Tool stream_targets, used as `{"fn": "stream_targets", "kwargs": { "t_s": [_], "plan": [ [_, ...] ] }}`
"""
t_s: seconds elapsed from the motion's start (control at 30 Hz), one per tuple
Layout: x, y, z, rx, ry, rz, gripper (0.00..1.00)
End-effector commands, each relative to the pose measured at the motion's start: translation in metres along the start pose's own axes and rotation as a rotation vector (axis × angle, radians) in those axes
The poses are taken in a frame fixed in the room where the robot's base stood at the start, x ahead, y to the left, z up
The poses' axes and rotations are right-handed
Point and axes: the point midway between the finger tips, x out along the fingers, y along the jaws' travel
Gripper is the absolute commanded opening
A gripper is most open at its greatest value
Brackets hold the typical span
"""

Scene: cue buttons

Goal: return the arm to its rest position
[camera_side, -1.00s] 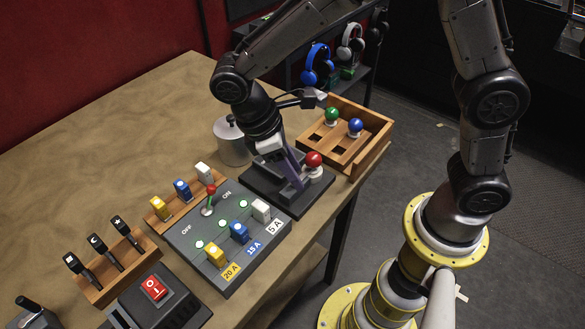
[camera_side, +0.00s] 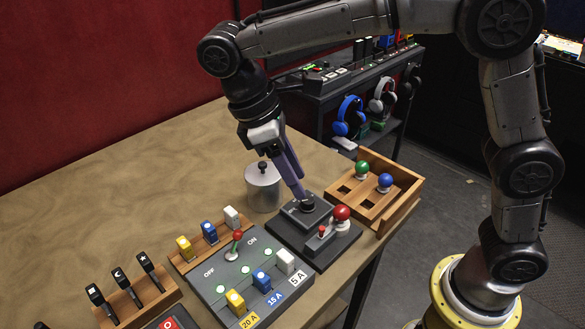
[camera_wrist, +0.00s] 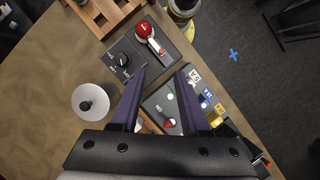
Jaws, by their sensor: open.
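My gripper (camera_side: 301,190) has purple fingers pointing down over the dark control box (camera_side: 318,250). Its tips overlap the box's round black knob (camera_side: 307,203) in the side view, and I cannot tell the exact height. In the wrist view my gripper (camera_wrist: 163,72) is open, with its fingers apart and nothing between them. The knob (camera_wrist: 122,60) lies left of the fingertips there. My arm is bent, reaching over the table from the right.
Near the box are a red ball (camera_side: 341,213), a small red-tipped lever (camera_side: 322,231) and a lidded metal pot (camera_side: 263,188). The fuse panel (camera_side: 222,284) with its red-topped lever (camera_side: 237,237) stands in front. A wooden tray (camera_side: 408,195) holds green and blue balls. The back left table is clear.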

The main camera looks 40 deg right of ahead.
Motion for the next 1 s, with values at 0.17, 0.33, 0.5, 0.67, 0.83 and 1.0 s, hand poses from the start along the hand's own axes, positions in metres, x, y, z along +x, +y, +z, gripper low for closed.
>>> {"fn": "stream_targets", "kwargs": {
  "t_s": [0.17,0.33,0.5,0.67,0.83,1.0],
  "plan": [
    [-0.009,0.0,0.0,0.0,0.0,0.0,0.46],
    [-0.01,0.0,0.0,0.0,0.0,0.0,0.46],
    [-0.01,0.003,0.001,0.007,0.0,-0.003,0.46],
    [-0.031,0.021,0.03,0.074,0.076,-0.008,0.46],
    [-0.041,0.036,0.098,0.189,0.18,-0.02,0.46],
    [-0.031,0.037,0.156,0.324,0.312,-0.018,0.46]
  ]
}}
